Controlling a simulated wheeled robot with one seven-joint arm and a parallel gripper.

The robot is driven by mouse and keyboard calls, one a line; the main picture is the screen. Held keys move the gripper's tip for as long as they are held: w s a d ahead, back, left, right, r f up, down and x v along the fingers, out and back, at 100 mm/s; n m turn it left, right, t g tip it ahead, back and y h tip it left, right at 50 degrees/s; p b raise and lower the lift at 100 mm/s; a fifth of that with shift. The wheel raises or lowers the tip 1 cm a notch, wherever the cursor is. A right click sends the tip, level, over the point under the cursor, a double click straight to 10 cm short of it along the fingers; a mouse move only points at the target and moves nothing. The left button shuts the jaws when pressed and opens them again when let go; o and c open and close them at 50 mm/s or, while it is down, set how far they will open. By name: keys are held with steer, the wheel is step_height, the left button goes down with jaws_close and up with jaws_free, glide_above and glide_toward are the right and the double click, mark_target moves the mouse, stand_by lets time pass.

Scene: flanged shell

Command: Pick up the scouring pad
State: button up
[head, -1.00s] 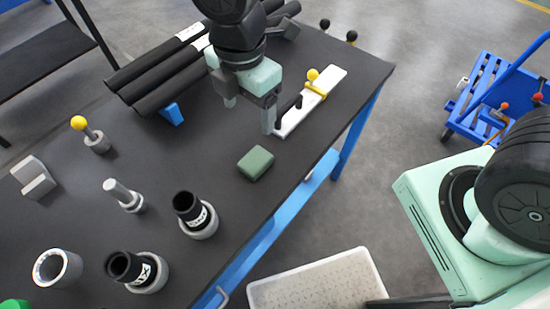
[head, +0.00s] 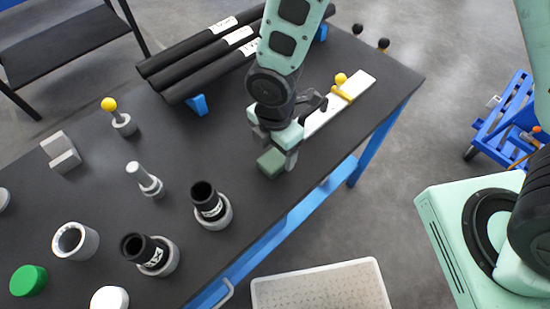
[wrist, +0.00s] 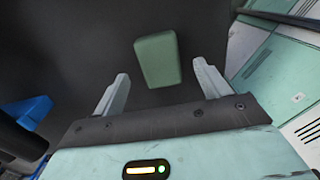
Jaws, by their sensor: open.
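The scouring pad is a small dark green block (head: 270,162) lying on the black table near its front edge. It also shows in the wrist view (wrist: 158,60), ahead of and between my fingers. My gripper (head: 276,155) is just above and beside the pad in the head view and hides part of it. In the wrist view my gripper (wrist: 164,85) has its two grey fingers spread wide, with nothing between the tips. The pad looks apart from both fingers there.
A white board with a yellow clamp (head: 345,97) lies behind my gripper. Black tubes (head: 205,55) lie on blue supports at the back. Black cylinders in grey rings (head: 213,207) stand to the left. A white bin (head: 320,285) is below the table edge.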

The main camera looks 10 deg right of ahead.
mark_target(275, 158)
steer(key=shift+f+p, duration=0.3)
steer(key=shift+f, duration=1.6)
steer(key=c, duration=1.1)
steer(key=shift+r, duration=0.15)
step_height(275, 158, up, 10)
steer(key=shift+f+b, duration=0.1)
steer(key=shift+b, duration=0.3)
